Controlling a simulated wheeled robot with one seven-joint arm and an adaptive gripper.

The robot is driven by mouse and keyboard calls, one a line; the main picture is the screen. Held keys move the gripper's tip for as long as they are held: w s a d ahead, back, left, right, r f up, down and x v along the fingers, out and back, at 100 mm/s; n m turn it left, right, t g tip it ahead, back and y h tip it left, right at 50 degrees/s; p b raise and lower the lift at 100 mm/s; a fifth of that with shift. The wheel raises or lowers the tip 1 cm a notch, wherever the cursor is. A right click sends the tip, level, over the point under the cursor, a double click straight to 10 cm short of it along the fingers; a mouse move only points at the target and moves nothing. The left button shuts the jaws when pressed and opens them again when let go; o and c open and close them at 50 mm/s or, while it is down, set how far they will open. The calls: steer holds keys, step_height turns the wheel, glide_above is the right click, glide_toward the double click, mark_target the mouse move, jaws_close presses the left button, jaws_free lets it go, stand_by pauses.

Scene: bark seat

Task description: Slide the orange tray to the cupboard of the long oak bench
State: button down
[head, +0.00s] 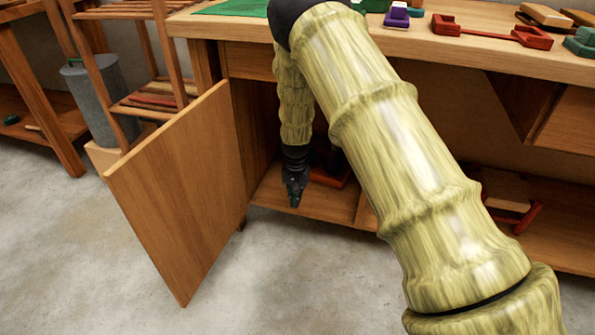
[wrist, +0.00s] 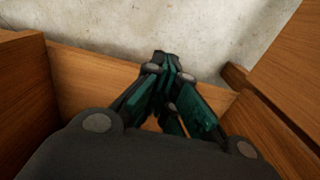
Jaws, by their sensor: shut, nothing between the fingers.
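The long oak bench (head: 400,40) has an open cupboard (head: 325,203) at its left end. Its oak door (head: 180,195) stands swung out to the left. My gripper (head: 293,200) points down in the cupboard's opening, low over its floor board. In the wrist view my gripper (wrist: 168,62) has its dark green fingers together, with nothing between them. A dark red thing (head: 345,180) lies in the cupboard just behind and right of my gripper, in shadow and partly hidden by my arm. I cannot tell whether it is the orange tray. No other tray shows clearly.
A red-orange tool (head: 490,32) and several small items lie on the bench top. A grey cylinder (head: 95,100) and a slatted wooden rack (head: 150,95) stand left, behind the door. The concrete floor (head: 80,240) in front is clear. A red-framed thing (head: 510,205) sits on the lower shelf right.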

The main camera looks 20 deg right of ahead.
steer(key=w+d+r+n+t+p, duration=0.1)
steer(key=w+d+n+t+p, duration=0.1)
steer(key=w+p, duration=0.35)
steer(key=w+d+r+n+t+p, duration=0.2)
steer(key=w, duration=0.6)
steer(key=shift+h, duration=0.4)
steer(key=b+x, duration=0.6)
steer(key=x, duration=0.2)
steer(key=shift+w+f+b, duration=0.1)
steer(key=shift+f+b, duration=0.1)
steer(key=shift+b, duration=0.1)
step_height(320, 180, up, 4)
steer(key=p, duration=0.3)
steer(key=s+a+r+p, duration=0.25)
steer(key=s+p, duration=0.25)
steer(key=s, duration=1.1)
steer(key=s+a+r+n+p, duration=0.1)
steer(key=s+a+r+p, duration=0.1)
steer(key=r+p, duration=0.7)
steer(key=shift+s+a+r+t, duration=0.2)
steer(key=shift+s+r+t, duration=0.1)
steer(key=shift+s+r, duration=0.5)
steer(key=shift+w, duration=0.1)
